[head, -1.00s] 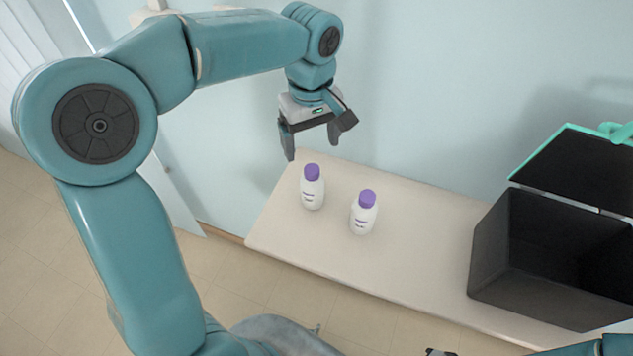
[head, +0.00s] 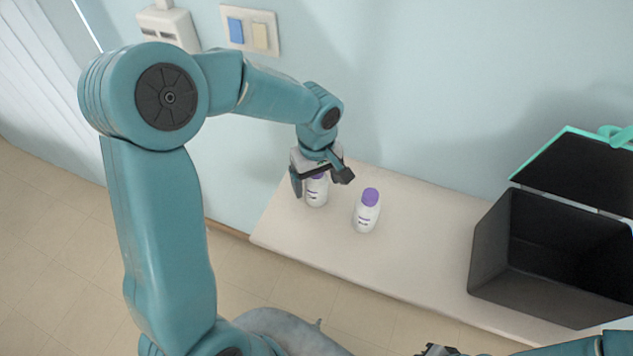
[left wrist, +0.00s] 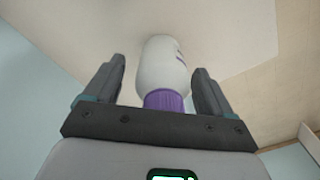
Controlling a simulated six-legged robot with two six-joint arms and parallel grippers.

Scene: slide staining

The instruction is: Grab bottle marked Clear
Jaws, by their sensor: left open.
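Two white bottles with purple caps stand upright on the bench (head: 410,262). My left gripper (head: 322,190) is open, with its fingers on either side of the left bottle (head: 317,193), partly covering its cap. In the left wrist view, this bottle (left wrist: 165,70) lies between the two open fingers (left wrist: 158,85), cap toward the palm. The right bottle (head: 366,211) stands apart from the gripper, to its right. The labels are too small to read, so I cannot tell which is marked Clear. A small part of my right gripper (head: 437,350) shows at the bottom edge; its jaws are unclear.
A black box (head: 500,250) with its lid (head: 580,170) raised stands on the right of the bench. The bench between the right bottle and the box is clear. A wall plate with switches (head: 249,30) is behind my left arm.

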